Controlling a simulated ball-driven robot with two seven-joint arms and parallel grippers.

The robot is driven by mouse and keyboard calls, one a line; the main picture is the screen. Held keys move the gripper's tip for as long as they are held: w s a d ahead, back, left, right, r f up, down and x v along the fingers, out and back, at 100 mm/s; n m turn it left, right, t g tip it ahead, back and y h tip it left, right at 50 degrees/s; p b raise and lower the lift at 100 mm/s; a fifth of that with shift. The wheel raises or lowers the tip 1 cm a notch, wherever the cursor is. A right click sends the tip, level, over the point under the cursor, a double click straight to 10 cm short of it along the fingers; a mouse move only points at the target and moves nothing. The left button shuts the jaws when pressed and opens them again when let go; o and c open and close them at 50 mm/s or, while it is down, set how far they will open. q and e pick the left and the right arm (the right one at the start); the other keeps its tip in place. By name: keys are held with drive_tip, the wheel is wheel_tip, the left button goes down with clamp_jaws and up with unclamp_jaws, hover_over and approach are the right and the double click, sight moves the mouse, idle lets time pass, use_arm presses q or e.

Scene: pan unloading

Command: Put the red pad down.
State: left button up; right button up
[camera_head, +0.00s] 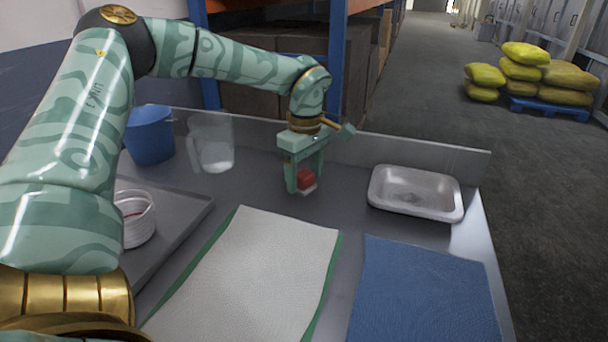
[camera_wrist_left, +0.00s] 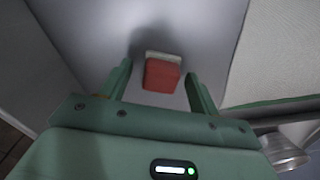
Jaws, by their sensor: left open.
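The red pad (camera_head: 306,179) is a small red block with a pale layer along one side. It sits on the grey counter near the back wall, behind the white mat. My left gripper (camera_head: 305,184) is over it, pointing down, with a finger on either side. In the left wrist view, the red pad (camera_wrist_left: 161,76) lies between and just beyond the open fingertips (camera_wrist_left: 160,80), with gaps on both sides. My right gripper is not in view.
A white mat (camera_head: 275,260) on green and a blue mat (camera_head: 425,295) lie in front. A metal pan (camera_head: 415,208) stands right. A blue bucket (camera_head: 150,148), a clear container (camera_head: 212,142) and a tray (camera_head: 170,228) with a white basket (camera_head: 136,225) are left.

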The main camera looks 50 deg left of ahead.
sight(305, 174)
use_arm(q)
wheel_tip(305, 174, up, 12)
drive_tip(key=p, duration=0.3)
drive_tip(key=shift+f, duration=0.2)
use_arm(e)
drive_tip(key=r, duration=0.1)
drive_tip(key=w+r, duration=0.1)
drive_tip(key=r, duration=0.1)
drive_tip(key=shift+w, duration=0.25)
use_arm(q)
drive_tip(key=shift+f, duration=0.1)
